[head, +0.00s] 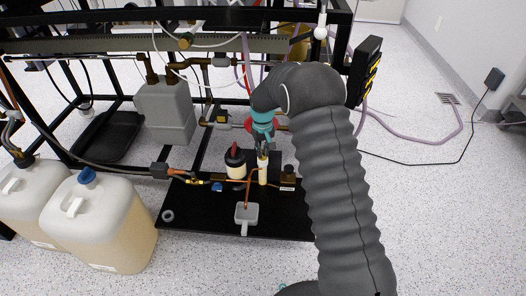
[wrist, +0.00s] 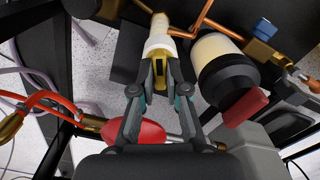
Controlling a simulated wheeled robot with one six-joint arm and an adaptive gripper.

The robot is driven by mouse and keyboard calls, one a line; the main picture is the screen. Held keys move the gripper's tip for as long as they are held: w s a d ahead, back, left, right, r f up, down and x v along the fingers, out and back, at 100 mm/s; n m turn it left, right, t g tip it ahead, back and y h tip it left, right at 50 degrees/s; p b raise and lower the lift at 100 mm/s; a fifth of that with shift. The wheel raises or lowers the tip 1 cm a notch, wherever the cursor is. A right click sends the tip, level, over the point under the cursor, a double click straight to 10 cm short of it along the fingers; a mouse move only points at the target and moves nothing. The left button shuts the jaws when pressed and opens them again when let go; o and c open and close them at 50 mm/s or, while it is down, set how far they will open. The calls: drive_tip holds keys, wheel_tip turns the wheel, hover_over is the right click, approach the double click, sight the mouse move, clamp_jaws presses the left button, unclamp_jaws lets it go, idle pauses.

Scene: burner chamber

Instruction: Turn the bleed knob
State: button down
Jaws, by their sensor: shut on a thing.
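The brass bleed knob (wrist: 158,66) sits at the top of a slim cream cylinder (wrist: 156,38). My gripper (wrist: 159,72) has its two fingers on either side of the brass knob and is shut on it. In the head view my gripper (head: 262,150) points down at the same slim cream cylinder (head: 263,174), which stands upright on a black base plate (head: 200,221). The fingers hide part of the knob in both views.
A wider cream cylinder with a black cap (head: 235,158) and red top stands close left of my gripper; it also shows in the wrist view (wrist: 225,68). A red oval handle (wrist: 134,132) lies behind the fingers. Copper pipes, a grey-handled valve (head: 246,213) and jugs (head: 100,220) are nearby.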

sight(263, 152)
drive_tip(key=m, duration=0.4)
drive_tip(key=shift+m, duration=0.4)
idle(0.4)
drive_tip(key=c, duration=1.2)
unclamp_jaws()
wheel_tip(263, 152, up, 12)
